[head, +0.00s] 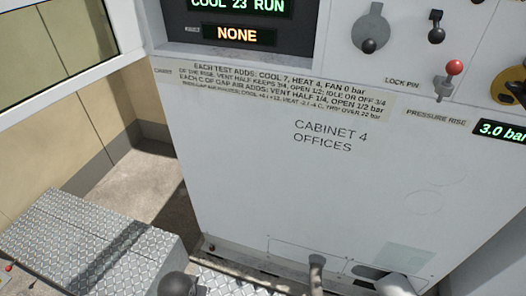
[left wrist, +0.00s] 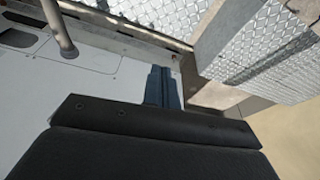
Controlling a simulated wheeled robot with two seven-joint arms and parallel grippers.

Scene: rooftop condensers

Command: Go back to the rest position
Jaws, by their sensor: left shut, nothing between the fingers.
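My left gripper (left wrist: 163,76) shows in the left wrist view as a pair of blue-grey fingers close together, shut and empty. It is in front of the white face of Cabinet 4 (left wrist: 100,70), which the head view also shows (head: 310,190). I cannot tell the gap between the fingers and the panel. In the head view I cannot make out either gripper. My right gripper shows in neither view.
Cabinet 4 has a display (head: 238,35) reading NONE, a red-tipped lock pin lever (head: 447,80) and a pressure display (head: 500,131) reading 3.0 bar. A pipe (head: 316,272) stands low before it. Diamond-plate metal (head: 95,245) lies at lower left. Bare floor (head: 135,180) shows behind.

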